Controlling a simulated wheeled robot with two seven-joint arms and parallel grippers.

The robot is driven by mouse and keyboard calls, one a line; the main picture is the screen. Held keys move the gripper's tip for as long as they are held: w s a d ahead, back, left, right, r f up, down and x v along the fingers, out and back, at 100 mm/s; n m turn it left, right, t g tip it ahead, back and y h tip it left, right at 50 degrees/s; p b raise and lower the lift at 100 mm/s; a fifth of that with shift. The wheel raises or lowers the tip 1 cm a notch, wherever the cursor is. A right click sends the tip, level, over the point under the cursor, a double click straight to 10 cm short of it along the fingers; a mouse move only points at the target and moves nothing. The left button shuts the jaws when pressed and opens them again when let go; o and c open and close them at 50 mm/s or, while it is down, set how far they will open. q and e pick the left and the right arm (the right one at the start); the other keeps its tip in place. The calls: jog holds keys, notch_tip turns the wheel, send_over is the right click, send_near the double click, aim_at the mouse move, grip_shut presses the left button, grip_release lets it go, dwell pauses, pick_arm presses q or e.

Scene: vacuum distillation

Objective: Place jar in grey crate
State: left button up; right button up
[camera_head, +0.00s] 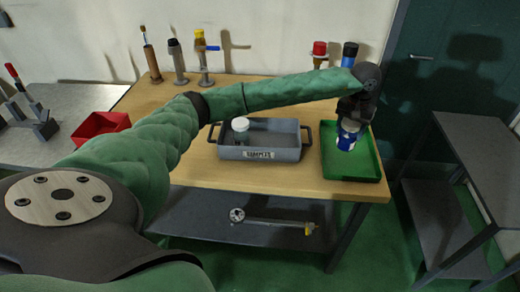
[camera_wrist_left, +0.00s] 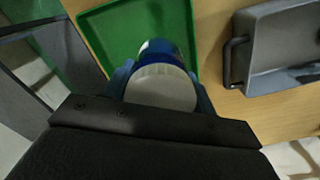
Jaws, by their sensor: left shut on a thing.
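A blue jar with a white lid (camera_head: 347,134) is at the green tray on the right of the table. My left gripper (camera_head: 350,118) reaches over from the left and is shut on this jar. In the left wrist view the jar's white lid (camera_wrist_left: 161,87) fills the space between the fingers, with its blue body beyond. I cannot tell whether the jar touches the tray. The grey crate (camera_head: 286,152), with a label on its front, stands mid-table to the left of the green tray. Its wall also shows in the left wrist view (camera_wrist_left: 262,60). My right gripper is not in view.
The green tray (camera_head: 368,166) sits at the table's right end. Another white-lidded jar (camera_head: 240,126) stands in the crate's left part, with free room to its right. A red bin (camera_head: 100,126) is far left. Several bottle-like items stand along the back.

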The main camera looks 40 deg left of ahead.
pick_arm(q)
jog(key=a+n, duration=0.1)
jog(key=s+a+f+n+b, duration=0.1)
jog(key=shift+a+n, duration=0.1)
jog(key=shift+n, duration=0.2)
jog(key=s+a+r+n+b, duration=0.1)
jog(key=s+a+r+n, duration=0.1)
jog(key=s+a+n, duration=0.7)
jog(key=s+a+r+n, duration=0.3)
jog(key=s+a+n, duration=0.15)
jog(key=n, duration=0.85)
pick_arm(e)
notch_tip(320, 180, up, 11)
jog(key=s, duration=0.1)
pick_arm(q)
jog(key=p, duration=0.4)
send_over(278, 146)
notch_tip(278, 146, down, 7)
jog(key=shift+w+f+p, duration=0.1)
jog(key=shift+f+p, duration=0.95)
jog(key=shift+f, duration=1.15)
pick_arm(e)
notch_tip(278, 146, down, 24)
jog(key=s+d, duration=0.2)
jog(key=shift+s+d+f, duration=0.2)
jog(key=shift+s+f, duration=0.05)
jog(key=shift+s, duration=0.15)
